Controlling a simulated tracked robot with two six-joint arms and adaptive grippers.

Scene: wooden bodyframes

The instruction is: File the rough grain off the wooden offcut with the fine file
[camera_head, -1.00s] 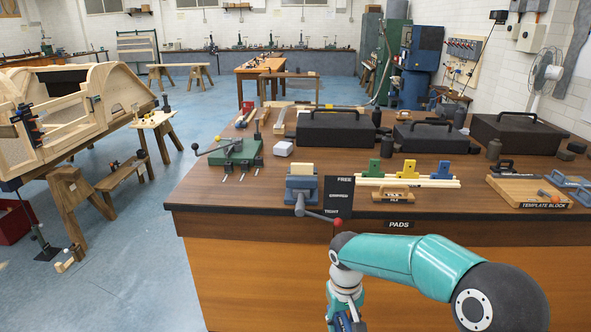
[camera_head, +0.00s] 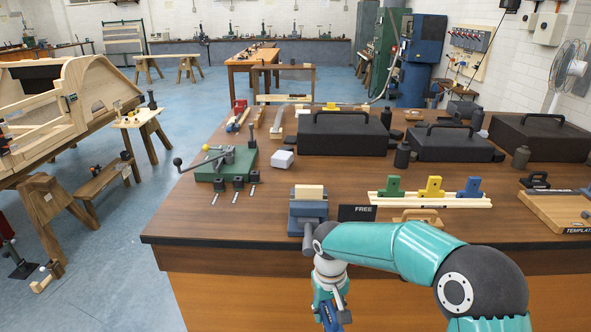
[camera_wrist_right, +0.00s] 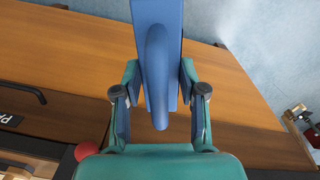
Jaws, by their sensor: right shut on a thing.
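The wooden offcut, a pale block (camera_head: 309,191), sits upright in the jaws of a blue-grey vise (camera_head: 309,209) at the bench's front edge. My right gripper (camera_head: 333,314) is below and in front of the bench edge, at the bottom of the head view. In the right wrist view my right gripper (camera_wrist_right: 160,105) is shut on a blue tool (camera_wrist_right: 157,40) with a rounded, ridge-like handle. I cannot tell whether it is the fine file, because its working face is hidden. My left gripper is not in view.
A black FREE sign (camera_head: 357,213) stands right of the vise, beside a wooden-handled pad (camera_head: 418,214). A green lever clamp (camera_head: 228,163) is on the left. A red knob (camera_wrist_right: 88,150) shows close to the gripper in the wrist view. Black cases (camera_head: 342,135) stand behind.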

